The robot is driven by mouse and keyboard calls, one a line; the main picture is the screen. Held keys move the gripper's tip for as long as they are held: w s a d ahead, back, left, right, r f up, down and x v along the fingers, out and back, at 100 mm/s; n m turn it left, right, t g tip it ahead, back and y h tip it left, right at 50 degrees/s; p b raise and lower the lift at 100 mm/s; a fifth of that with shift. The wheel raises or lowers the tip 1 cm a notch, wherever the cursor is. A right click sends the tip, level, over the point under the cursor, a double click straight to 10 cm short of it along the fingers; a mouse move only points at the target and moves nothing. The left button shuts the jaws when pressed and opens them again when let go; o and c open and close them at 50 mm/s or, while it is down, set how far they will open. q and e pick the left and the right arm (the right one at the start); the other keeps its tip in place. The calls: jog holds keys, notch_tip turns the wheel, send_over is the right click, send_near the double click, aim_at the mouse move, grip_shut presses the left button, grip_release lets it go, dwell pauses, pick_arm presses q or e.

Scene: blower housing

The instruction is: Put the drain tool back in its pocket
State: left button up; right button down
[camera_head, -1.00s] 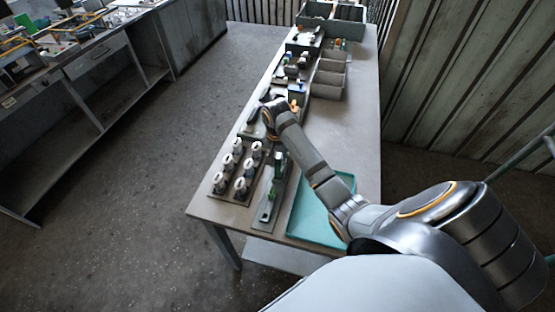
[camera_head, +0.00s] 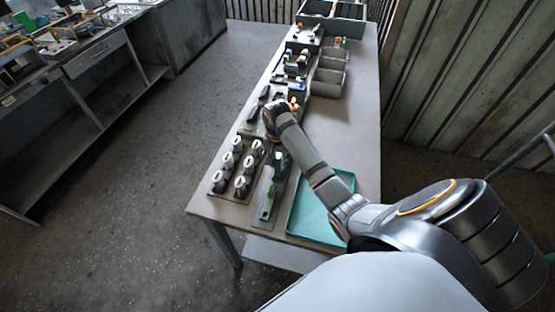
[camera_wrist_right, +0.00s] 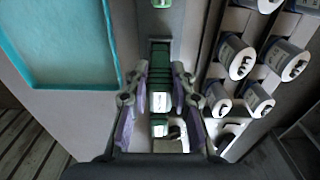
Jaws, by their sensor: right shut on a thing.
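In the right wrist view, my right gripper (camera_wrist_right: 161,92) is shut on a green and white upright piece (camera_wrist_right: 161,102), which I take to be the drain tool. It is over a narrow grey holder (camera_wrist_right: 180,40). In the head view, the end of my right arm covers much of the gripper; green and white parts (camera_head: 280,160) show just below it, over the same holder (camera_head: 264,215). I cannot tell whether the tool touches its pocket. My left gripper is not in view.
A rack of several white-capped bottles (camera_head: 239,145) stands left of the holder. A teal tray (camera_head: 318,232) lies to its right, under my forearm. Grey bins (camera_head: 328,78) and more tool holders stand farther back. The table's right side (camera_head: 350,125) is clear.

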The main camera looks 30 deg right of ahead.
jog(key=shift+f, duration=0.8)
jog(key=c, duration=1.1)
grip_release()
jog(key=shift+o, duration=0.2)
notch_tip(320, 180, up, 8)
jog(key=shift+s+a+f, duration=0.1)
jog(key=shift+s+f, duration=0.05)
jog(key=shift+f, duration=0.1)
